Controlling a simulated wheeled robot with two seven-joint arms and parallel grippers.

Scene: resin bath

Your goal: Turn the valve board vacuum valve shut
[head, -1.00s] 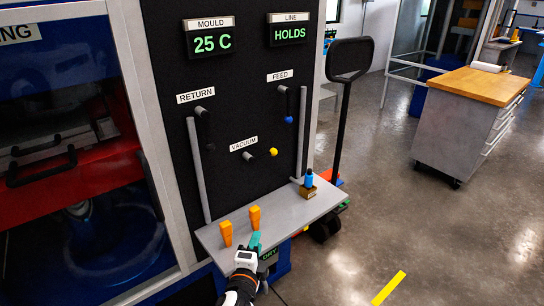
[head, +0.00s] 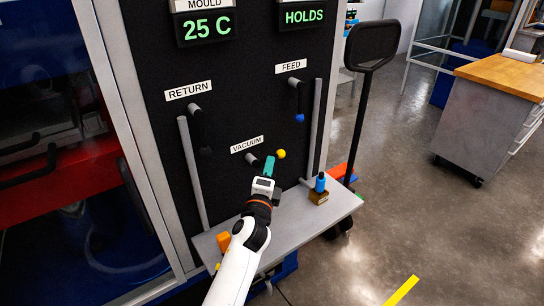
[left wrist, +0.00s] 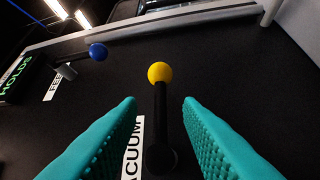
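The vacuum valve is a black lever (left wrist: 160,112) with a yellow ball (head: 281,154) at its end, beside the VACUUM label (head: 247,144) on the black board. In the head view the ball lies to the right of the pivot stub, and my gripper covers part of the lever. My left gripper (head: 269,170) has teal ribbed fingers and is just in front of the valve. In the left wrist view its fingers (left wrist: 159,110) stand apart, one on each side of the lever, with visible gaps. The yellow ball (left wrist: 160,72) shows beyond the fingertips. My right gripper is not in view.
The feed lever's blue ball (head: 299,118) is at upper right, near a vertical grey bar (head: 317,125). The return valve (head: 195,110) is at upper left.

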